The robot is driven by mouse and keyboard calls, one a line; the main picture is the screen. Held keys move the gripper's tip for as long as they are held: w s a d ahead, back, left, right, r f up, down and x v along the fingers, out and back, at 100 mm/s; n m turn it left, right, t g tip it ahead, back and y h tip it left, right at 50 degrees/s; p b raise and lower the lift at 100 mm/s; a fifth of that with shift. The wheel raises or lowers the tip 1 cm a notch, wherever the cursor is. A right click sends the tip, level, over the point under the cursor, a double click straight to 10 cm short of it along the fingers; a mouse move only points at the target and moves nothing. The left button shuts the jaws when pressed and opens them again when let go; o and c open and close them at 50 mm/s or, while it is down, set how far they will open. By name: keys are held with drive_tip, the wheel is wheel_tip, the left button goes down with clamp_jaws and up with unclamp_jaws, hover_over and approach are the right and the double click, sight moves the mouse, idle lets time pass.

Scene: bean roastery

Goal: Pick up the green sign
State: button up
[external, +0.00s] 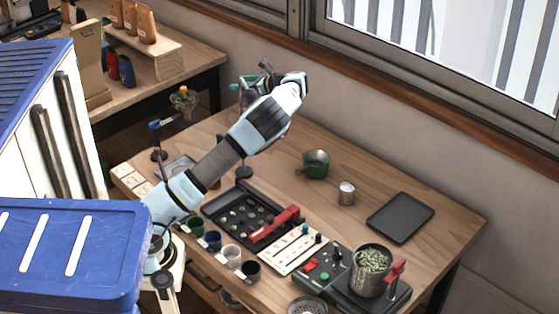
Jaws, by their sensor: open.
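A small green piece, apparently the green sign (244,83), shows just left of my gripper in the external view. Most of it is hidden behind the gripper and wrist. A round dark base (243,172) stands on the table below my forearm; whether the sign is joined to it is hidden. My gripper (263,72) is at the end of the raised arm, above the back left of the table, with its jaws open. I cannot tell whether the fingers touch the sign or are around it.
A blue-topped stand (154,126) is at the table's left. A black tray of beans (227,215), several cups and a scale with a bean-filled pot (370,262) line the front.

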drive_tip(key=shift+m, duration=0.8)
drive_tip(key=s+f+b, duration=0.1)
drive_tip(key=f, duration=0.6)
drive_tip(key=s+d+f+b, duration=0.1)
drive_tip(key=f, duration=0.7)
drive_tip(key=s+d+f+b, duration=0.1)
drive_tip(key=f, duration=0.7)
drive_tip(key=shift+f, duration=0.2)
drive_tip(key=p+x, duration=0.2)
drive_tip(key=x, duration=0.8)
drive_tip(key=shift+w+a+f, duration=0.2)
drive_tip(key=shift+a+f, duration=0.05)
drive_tip(key=shift+a, duration=0.05)
drive_tip(key=shift+c, duration=0.2)
clamp_jaws()
